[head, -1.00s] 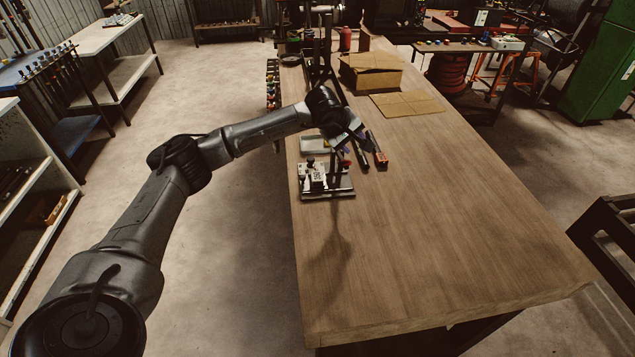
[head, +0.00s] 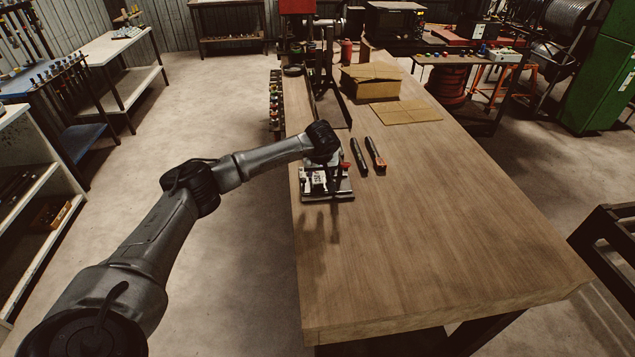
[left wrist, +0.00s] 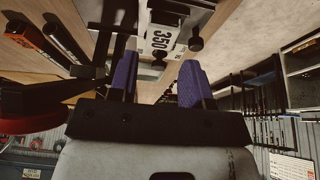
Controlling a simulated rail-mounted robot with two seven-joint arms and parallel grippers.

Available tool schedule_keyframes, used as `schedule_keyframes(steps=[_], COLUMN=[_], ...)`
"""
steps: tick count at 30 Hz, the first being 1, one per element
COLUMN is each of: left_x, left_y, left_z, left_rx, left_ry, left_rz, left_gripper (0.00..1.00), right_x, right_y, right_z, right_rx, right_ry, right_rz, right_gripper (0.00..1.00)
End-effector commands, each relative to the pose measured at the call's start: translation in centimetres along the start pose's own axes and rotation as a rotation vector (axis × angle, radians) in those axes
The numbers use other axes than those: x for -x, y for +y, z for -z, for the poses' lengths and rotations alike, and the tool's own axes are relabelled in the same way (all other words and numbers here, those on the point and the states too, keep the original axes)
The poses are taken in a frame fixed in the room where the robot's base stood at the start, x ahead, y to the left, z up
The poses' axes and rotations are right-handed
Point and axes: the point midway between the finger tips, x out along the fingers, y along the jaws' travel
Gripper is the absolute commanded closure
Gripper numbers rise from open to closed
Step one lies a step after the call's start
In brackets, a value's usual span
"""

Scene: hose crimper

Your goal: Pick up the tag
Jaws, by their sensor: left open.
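The tag (left wrist: 161,40) is a white plate marked 350, seen in the left wrist view on a metal fixture (left wrist: 190,16) with dark knobs. In the head view the white tag (head: 318,182) shows small at the fixture (head: 340,193) near the table's left edge. My left gripper (left wrist: 156,80) has two purple fingers spread apart with nothing between them. The tag lies just beyond the fingertips, roughly in line with the gap. In the head view my left gripper (head: 336,167) is over the fixture and partly hidden by its wrist. My right gripper is not in view.
A cardboard box (head: 371,82) and a flat cardboard sheet (head: 408,112) are farther back, near a dark stand (head: 328,80). The table's front and right are clear.

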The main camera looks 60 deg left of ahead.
Motion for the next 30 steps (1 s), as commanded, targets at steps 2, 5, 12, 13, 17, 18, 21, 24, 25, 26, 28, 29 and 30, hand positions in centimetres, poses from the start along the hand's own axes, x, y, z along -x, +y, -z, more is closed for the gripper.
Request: schedule_keyframes(steps=[2, 5, 12, 13, 17, 18, 21, 24, 25, 26, 28, 29, 30], left_x=[-0.6, -1.0, -3.4, -3.8, -5.2, -5.5, -6.0, -6.2, -6.2, -6.2, -6.2, -6.2, -6.2], left_y=[0.0, 0.0, -0.1, -0.1, -0.1, -0.1, -0.1, -0.1, -0.1, -0.1, -0.1, -0.1, -0.1], left_z=[0.0, 0.0, -0.1, 0.0, 0.0, 0.1, 0.1, 0.1, 0.1, 0.1, 0.1, 0.1, 0.1], left_rx=[0.000, 0.000, 0.001, 0.001, 0.002, 0.001, 0.000, 0.000, 0.000, 0.000, 0.000, 0.000, 0.000], left_ry=[0.000, 0.000, -0.002, -0.002, 0.000, 0.000, 0.000, 0.001, 0.001, 0.001, 0.001, 0.001, 0.001], left_rz=[0.001, 0.000, 0.001, 0.001, -0.001, 0.000, 0.000, -0.001, -0.001, -0.001, -0.001, -0.001, -0.001], left_gripper=[0.55, 0.55, 0.55, 0.55, 0.55, 0.55, 0.55, 0.55, 0.55, 0.55, 0.55, 0.55, 0.58], right_x=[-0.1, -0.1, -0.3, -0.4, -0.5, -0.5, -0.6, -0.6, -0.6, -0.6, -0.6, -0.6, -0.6], right_y=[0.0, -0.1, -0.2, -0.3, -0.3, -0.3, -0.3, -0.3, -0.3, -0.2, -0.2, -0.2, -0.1], right_z=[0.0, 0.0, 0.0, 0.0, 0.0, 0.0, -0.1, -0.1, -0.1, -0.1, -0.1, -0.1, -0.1], right_rx=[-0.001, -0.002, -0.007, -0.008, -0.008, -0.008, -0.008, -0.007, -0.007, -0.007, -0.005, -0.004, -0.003], right_ry=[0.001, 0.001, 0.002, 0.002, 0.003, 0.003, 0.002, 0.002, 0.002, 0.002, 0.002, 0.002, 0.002], right_rz=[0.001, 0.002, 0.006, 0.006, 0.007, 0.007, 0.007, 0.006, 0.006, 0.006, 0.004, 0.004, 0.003], right_gripper=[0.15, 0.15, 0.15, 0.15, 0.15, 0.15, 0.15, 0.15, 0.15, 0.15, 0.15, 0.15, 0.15])
